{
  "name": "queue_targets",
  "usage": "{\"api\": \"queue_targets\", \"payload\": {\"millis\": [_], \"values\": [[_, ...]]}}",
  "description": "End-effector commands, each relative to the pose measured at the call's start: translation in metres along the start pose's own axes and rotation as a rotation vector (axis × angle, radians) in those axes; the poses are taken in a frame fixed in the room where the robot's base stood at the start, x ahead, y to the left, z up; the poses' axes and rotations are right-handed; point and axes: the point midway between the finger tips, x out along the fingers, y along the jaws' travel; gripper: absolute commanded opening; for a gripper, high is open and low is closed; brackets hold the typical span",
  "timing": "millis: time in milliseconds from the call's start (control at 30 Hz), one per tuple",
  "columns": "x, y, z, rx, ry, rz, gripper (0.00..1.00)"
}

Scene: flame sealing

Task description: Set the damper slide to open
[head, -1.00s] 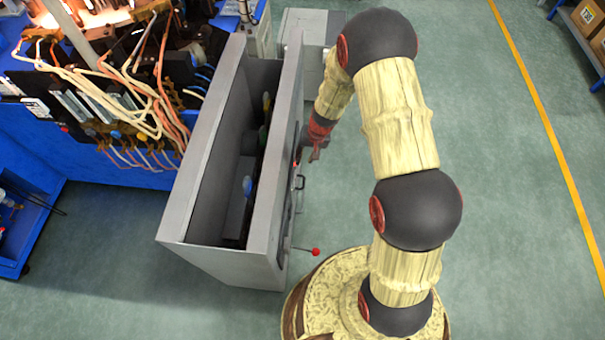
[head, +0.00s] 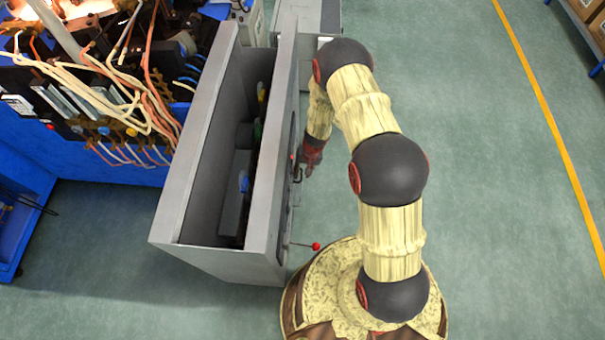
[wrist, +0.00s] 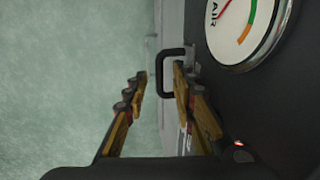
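A black U-shaped handle (wrist: 163,75) stands out from the dark front panel in the wrist view. It also shows on the cabinet's right face in the head view (head: 298,173). I cannot tell for certain whether it is the damper slide; no label is readable. My gripper (wrist: 160,73) is open, its two fingers apart on either side of the handle's outer bar as seen in the wrist view. Contact and depth are unclear. In the head view my gripper (head: 309,167) is beside the cabinet face, close to the handle, its fingertips hard to make out.
A round AIR gauge (wrist: 243,28) sits beside the handle on the panel. A red-knobbed rod (head: 316,246) sticks out lower on the grey cabinet (head: 264,225). A blue machine with many wires (head: 100,100) stands left. The floor to the right (head: 480,200) is clear.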

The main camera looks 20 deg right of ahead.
Motion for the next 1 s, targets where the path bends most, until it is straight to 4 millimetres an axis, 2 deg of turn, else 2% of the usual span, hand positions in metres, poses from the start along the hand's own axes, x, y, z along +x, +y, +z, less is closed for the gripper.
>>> {"api": "queue_targets", "payload": {"millis": [300,767,1000], "values": [[0.0026,-0.0001,-0.0001,0.0,0.0,0.0,0.26],[0.0026,0.0001,0.0,0.0,0.0,0.0,0.0],[0.0028,0.0003,0.0003,0.0,0.0,0.0,0.0]]}}
